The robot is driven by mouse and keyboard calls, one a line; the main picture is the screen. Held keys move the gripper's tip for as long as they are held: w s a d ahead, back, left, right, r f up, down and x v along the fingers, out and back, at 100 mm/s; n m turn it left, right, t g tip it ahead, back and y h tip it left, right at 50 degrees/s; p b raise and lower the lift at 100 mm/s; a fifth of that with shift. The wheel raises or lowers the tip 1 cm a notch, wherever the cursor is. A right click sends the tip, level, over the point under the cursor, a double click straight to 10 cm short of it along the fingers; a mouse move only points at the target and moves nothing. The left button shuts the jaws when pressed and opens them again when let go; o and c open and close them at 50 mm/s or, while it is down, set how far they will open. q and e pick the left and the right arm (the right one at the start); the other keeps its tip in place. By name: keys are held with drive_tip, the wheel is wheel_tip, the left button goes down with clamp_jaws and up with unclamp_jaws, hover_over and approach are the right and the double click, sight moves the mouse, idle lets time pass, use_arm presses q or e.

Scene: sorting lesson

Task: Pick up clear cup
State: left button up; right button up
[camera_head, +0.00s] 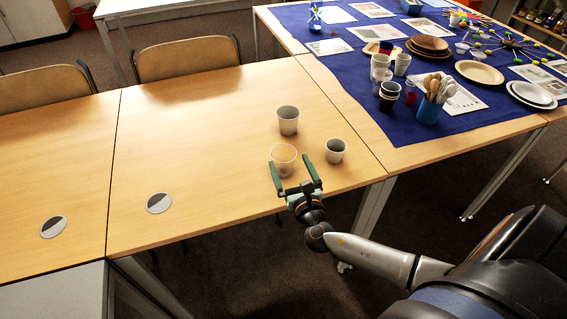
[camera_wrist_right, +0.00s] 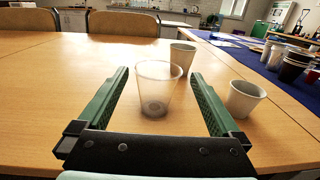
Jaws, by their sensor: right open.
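The clear cup (camera_head: 284,158) stands upright on the wooden table, nearest to my right gripper. It is see-through with a pale rim. In the right wrist view the clear cup (camera_wrist_right: 156,90) is between the two green fingers, toward their tips, with a gap on each side. My right gripper (camera_head: 294,171) is open and empty, its fingers reaching over the table's front edge toward the cup; it also shows in the wrist view (camera_wrist_right: 158,75). My left gripper is not in view.
A grey-white cup (camera_head: 288,120) stands behind the clear cup, and a smaller white cup (camera_head: 336,151) stands to its right. Two round discs (camera_head: 159,203) lie to the left. A blue cloth (camera_head: 410,124) with cups, plates and cutlery covers the right table. The table's middle left is clear.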

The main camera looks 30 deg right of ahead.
sight(280, 146)
drive_tip(key=shift+f+b+x, duration=0.15)
drive_tip(key=shift+f+x, duration=0.05)
drive_tip(key=shift+x, duration=1.25)
drive_tip(key=shift+f+b+x, duration=0.15)
drive_tip(key=shift+f+x, duration=0.1)
drive_tip(key=shift+x, duration=1.2)
drive_tip(key=shift+a, duration=0.1)
drive_tip(key=shift+c, duration=0.4)
drive_tip(key=c, duration=1)
drive_tip(key=shift+r, duration=0.1)
